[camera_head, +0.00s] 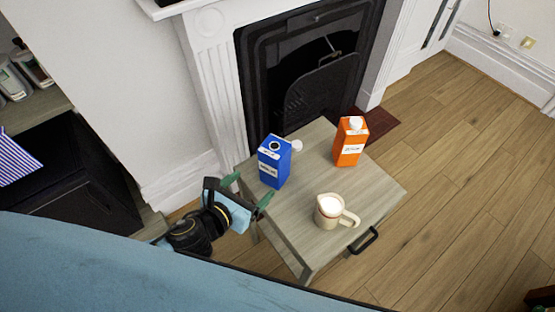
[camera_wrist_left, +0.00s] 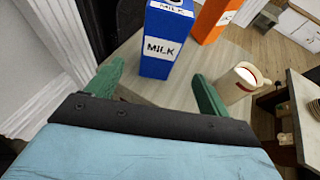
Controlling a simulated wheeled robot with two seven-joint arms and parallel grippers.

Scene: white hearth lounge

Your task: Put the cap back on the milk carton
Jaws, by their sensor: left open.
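The blue milk carton (camera_head: 272,163) stands upright on a small wooden table (camera_head: 370,200), with a dark uncapped opening on its top. It also shows in the left wrist view (camera_wrist_left: 162,45), labelled MILK. The cap is not visible in the left wrist view. My left gripper (camera_head: 247,189) is open and empty at the table's near left edge, its green fingers (camera_wrist_left: 158,85) pointing toward the carton. My right gripper is not in view.
An orange carton (camera_head: 350,145) with a white cap stands at the table's back right. A cream mug (camera_head: 330,211) with white contents stands near the front. The fireplace (camera_head: 305,75) is behind.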

